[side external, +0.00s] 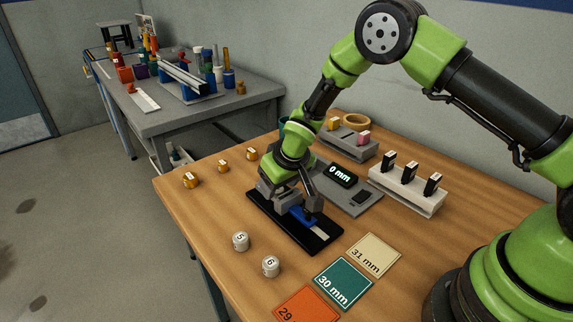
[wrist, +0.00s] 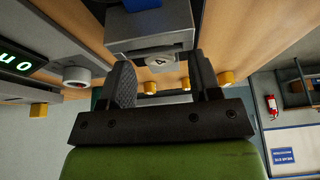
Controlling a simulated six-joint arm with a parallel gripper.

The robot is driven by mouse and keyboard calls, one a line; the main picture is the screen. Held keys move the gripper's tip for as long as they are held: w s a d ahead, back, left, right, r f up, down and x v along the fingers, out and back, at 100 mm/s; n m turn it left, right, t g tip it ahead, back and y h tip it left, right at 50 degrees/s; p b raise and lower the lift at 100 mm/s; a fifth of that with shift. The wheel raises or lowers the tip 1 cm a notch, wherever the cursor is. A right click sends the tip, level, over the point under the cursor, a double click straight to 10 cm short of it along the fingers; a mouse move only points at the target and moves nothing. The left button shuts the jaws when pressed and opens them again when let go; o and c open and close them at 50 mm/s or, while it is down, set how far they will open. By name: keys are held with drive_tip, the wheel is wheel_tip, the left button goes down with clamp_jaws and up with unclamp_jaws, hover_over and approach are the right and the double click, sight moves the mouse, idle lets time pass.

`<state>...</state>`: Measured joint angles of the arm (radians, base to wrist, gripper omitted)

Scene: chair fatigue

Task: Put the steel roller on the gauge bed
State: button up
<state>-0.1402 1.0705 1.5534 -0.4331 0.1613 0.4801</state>
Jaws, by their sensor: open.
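A steel roller marked 4 (wrist: 160,62) shows in the wrist view between my gripper's two fingers, against a grey block. My gripper (wrist: 164,82) is open. In the side view my gripper (side external: 291,204) is low over a black base with a blue part (side external: 302,214) and a pale strip; the roller there is hidden by it. The grey gauge (side external: 355,200) with its 0 mm display (side external: 341,175) stands just behind and right of the gripper. Its bed is partly hidden by the arm. Steel rollers marked 5 (side external: 240,241) and 6 (side external: 270,266) stand on the table in front.
Several brass-coloured pieces (side external: 191,180) stand at the table's left. An orange card (side external: 306,308), a green 30 mm card (side external: 342,283) and a cream 31 mm card (side external: 373,255) lie at the front. A white rack (side external: 408,190) with black clips stands right of the gauge. A cluttered grey bench (side external: 210,110) is behind.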

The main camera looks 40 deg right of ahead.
drive_tip(key=v, duration=1)
drive_tip(key=shift+s+r, duration=0.2)
drive_tip(key=shift+r, duration=0.1)
drive_tip(key=s+d+r+m+t, duration=0.2)
drive_tip(key=s+d+r+m, duration=0.1)
drive_tip(key=s+r, duration=1.15)
drive_tip(key=s+r+m+y, duration=0.1)
drive_tip(key=s+r+y, duration=0.1)
drive_tip(key=s, duration=0.7)
drive_tip(key=shift+a+r+t, duration=0.35)
drive_tip(key=shift+r+t, duration=0.05)
drive_tip(key=shift+r, duration=0.2)
